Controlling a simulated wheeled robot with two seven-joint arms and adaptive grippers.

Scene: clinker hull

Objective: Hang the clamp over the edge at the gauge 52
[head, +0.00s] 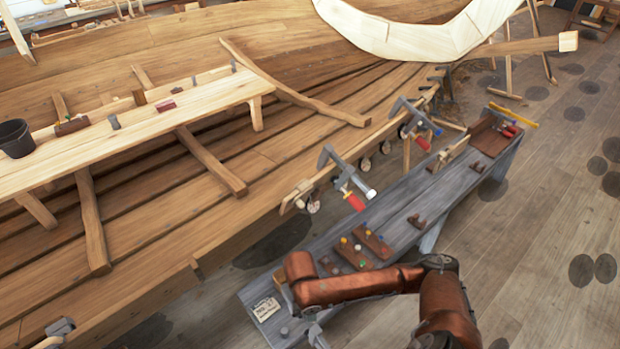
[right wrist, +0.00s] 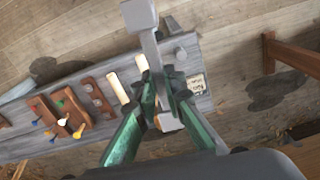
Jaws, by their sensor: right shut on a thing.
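My right gripper (right wrist: 160,84) has its green fingers shut on a grey metal clamp (right wrist: 151,46). Two other clamps with red handles (head: 344,180) (head: 412,124) sit at the edge of the planked hull (head: 210,228). I cannot read a gauge marked 52. My left gripper is not in view.
The grey bench (head: 330,243) carries wooden blocks with coloured pegs (head: 372,241), a paper label (head: 265,310) and a brown tray (head: 490,138). A plank with a black bucket (head: 15,138) lies across the hull. A grey thing (head: 60,327) at lower left is unclear.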

